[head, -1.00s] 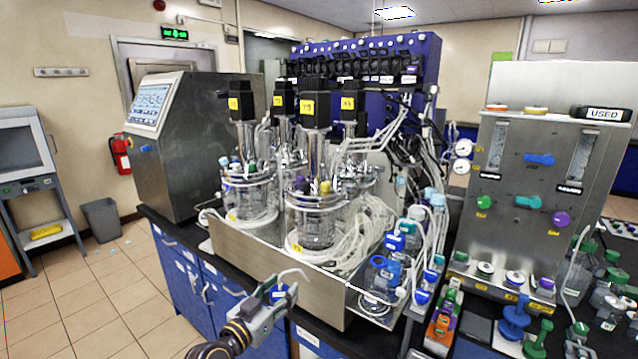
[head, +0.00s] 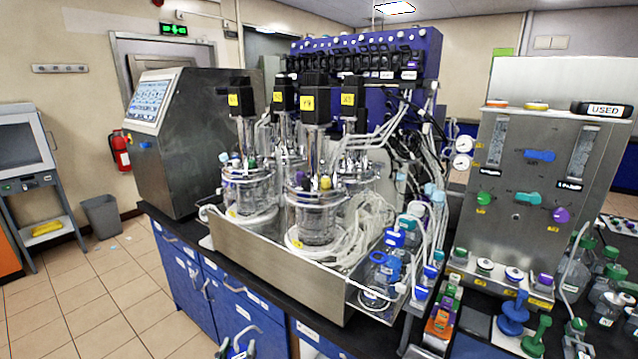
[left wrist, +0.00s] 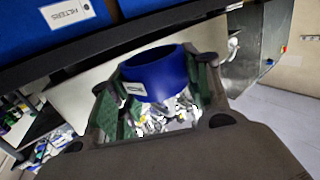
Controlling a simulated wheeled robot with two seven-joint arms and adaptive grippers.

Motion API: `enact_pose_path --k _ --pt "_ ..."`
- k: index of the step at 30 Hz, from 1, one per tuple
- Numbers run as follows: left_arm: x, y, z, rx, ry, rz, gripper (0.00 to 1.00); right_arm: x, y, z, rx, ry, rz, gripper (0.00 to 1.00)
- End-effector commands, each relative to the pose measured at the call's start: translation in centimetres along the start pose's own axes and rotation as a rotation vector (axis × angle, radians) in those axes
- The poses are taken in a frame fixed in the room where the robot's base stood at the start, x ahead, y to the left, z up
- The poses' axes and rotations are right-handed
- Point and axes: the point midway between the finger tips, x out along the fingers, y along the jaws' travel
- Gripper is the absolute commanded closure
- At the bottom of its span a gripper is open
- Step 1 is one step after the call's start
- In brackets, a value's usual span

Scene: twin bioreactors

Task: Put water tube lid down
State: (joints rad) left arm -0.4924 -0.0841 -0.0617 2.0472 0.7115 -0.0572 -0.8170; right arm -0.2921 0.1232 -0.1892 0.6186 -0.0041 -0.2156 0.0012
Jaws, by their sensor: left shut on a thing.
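The water tube lid is a blue cap with a small white label (left wrist: 160,75). In the left wrist view it sits between the green-padded fingers of my left gripper (left wrist: 155,98), which is shut on it. Most of my left arm is out of the frame. My right gripper is not in view.
The black counter (head: 345,336) carries a steel tray (head: 270,268) with glass bioreactors (head: 318,215). Blue-capped bottles (head: 385,268) stand at its right end. A steel gas panel (head: 535,180) is further right.

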Motion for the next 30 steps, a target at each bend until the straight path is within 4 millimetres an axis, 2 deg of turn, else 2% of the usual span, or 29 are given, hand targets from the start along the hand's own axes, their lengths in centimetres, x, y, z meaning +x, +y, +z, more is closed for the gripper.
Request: enact_pose_path --k 6,12,30 --pt "-1.6 -1.2 1.8 -0.002 0.000 -0.048 0.71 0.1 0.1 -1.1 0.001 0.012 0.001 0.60" --pt "-2.0 -1.5 2.1 -0.003 0.002 -0.059 0.71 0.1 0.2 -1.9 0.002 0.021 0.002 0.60" --pt "-1.9 -1.4 2.0 -0.004 0.002 -0.057 0.71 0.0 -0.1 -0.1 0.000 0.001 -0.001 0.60"
